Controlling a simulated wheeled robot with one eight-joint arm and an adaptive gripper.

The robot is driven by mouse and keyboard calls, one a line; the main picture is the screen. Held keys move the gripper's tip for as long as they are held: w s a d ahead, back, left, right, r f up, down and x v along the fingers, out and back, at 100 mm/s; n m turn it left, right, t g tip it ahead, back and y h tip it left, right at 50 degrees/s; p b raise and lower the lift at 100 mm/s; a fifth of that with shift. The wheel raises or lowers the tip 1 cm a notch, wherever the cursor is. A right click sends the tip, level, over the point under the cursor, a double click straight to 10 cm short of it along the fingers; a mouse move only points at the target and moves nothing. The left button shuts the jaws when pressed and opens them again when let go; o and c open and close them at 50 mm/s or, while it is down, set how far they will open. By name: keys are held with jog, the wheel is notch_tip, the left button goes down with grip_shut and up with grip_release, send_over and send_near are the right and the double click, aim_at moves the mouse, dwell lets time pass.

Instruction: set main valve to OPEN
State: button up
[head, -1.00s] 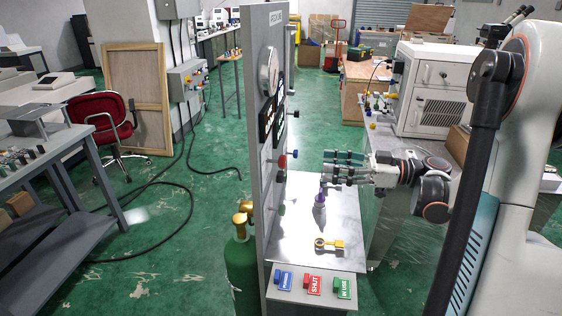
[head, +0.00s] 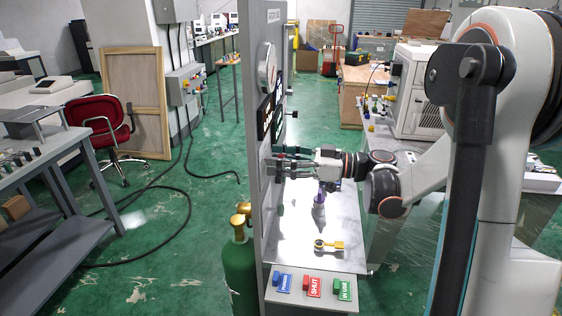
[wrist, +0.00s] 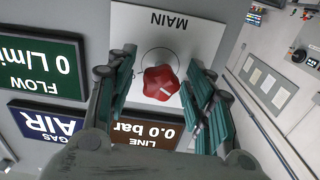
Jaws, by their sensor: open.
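The main valve is a red lobed knob (wrist: 161,82) with a pale line mark, on a white plate (wrist: 195,30) lettered MAIN, which appears upside down in the wrist view. My gripper (wrist: 159,66) is open, with one green-padded finger on each side of the knob. I cannot tell whether the fingers touch it. In the head view my gripper (head: 283,163) is up against the face of the upright grey panel (head: 253,200). There its fingers mostly hide the knob. The line display (wrist: 148,132) reads 0.0 bar and the flow display (wrist: 45,65) reads 0 L/min.
Below my gripper, a purple-topped bottle (head: 319,210) and a yellow-handled tool (head: 329,246) stand or lie on the grey shelf (head: 300,228). Blue, red and green tags (head: 313,286) are at its front. A green gas cylinder (head: 240,275) stands left of the panel.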

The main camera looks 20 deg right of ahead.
jog(key=shift+c, duration=0.6)
jog(key=c, duration=1)
jog(key=shift+m, duration=0.3)
jog(key=m, duration=0.4)
jog(key=m+b, duration=0.1)
jog(key=m, duration=0.4)
jog(key=shift+m, duration=0.4)
jog(key=m, duration=0.7)
jog(key=shift+w, duration=0.1)
jog(key=m, duration=0.6)
jog(key=shift+f, duration=0.1)
jog(key=shift+m, duration=0.4)
